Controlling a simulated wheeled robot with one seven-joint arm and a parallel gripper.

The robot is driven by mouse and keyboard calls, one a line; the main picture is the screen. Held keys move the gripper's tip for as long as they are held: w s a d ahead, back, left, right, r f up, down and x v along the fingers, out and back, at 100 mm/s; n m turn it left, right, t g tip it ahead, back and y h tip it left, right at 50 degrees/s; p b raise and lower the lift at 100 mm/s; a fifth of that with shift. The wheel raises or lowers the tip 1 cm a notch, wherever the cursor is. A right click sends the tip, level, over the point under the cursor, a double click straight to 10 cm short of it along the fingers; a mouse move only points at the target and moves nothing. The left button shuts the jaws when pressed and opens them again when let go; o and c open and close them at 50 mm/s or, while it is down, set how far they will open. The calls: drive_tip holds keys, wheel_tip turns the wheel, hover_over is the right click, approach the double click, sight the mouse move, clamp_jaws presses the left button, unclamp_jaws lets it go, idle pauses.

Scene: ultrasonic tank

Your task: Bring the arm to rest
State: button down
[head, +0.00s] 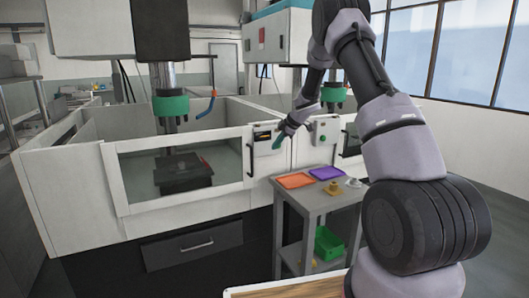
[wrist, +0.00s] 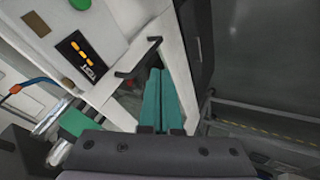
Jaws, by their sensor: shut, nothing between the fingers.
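My gripper (head: 277,144) hangs in front of the tank's white front panel, just right of a small display (head: 262,136). Its teal fingers point down and to the left. In the wrist view the two teal fingers (wrist: 155,74) lie side by side, shut and empty. A dark door handle (wrist: 139,58) shows close to the fingertips there, and the lit display (wrist: 79,56) is to its left. I cannot tell whether the fingers touch the handle or the panel. My arm reaches up from the lower right, bends at the top and comes down to the gripper.
The white tank (head: 70,185) with a windowed door stands ahead. A grey cart (head: 306,200) below the gripper carries an orange tray (head: 296,181), a purple tray (head: 327,173) and small yellowish parts (head: 334,188). A green bin (head: 328,244) sits on its lower shelf. Open floor lies at right.

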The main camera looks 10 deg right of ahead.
wheel_tip(320, 180, up, 13)
drive_tip(key=d+m+t+h, duration=0.1)
drive_tip(key=d+m+t, duration=0.1)
drive_tip(key=m+t, duration=0.15)
drive_tip(key=s+d+r+m+t+h, duration=0.25)
drive_tip(key=s+r+m, duration=0.2)
drive_tip(key=r, duration=0.35)
drive_tip(key=s+d+r+m+t+h, duration=0.1)
drive_tip(key=s+d+r+m+h, duration=0.1)
drive_tip(key=s+d+r+m, duration=0.35)
drive_tip(key=s+a+r+m+g+h, duration=0.1)
drive_tip(key=s+r+m+g, duration=0.1)
drive_tip(key=s, duration=0.8)
drive_tip(key=s+r+m+g+h, duration=0.1)
drive_tip(key=s+m, duration=0.2)
drive_tip(key=s, duration=0.7)
drive_tip(key=s+a+f+m+g+y, duration=0.1)
drive_tip(key=s+a, duration=0.3)
drive_tip(key=s, duration=0.4)
drive_tip(key=s+a+f+m+g+y, duration=0.1)
drive_tip(key=s+a+f+y, duration=0.2)
drive_tip(key=s, duration=0.6)
drive_tip(key=shift+s+a+f+m+g+y, duration=0.2)
drive_tip(key=shift+a+m+g+y, duration=0.2)
drive_tip(key=shift+a, duration=0.55)
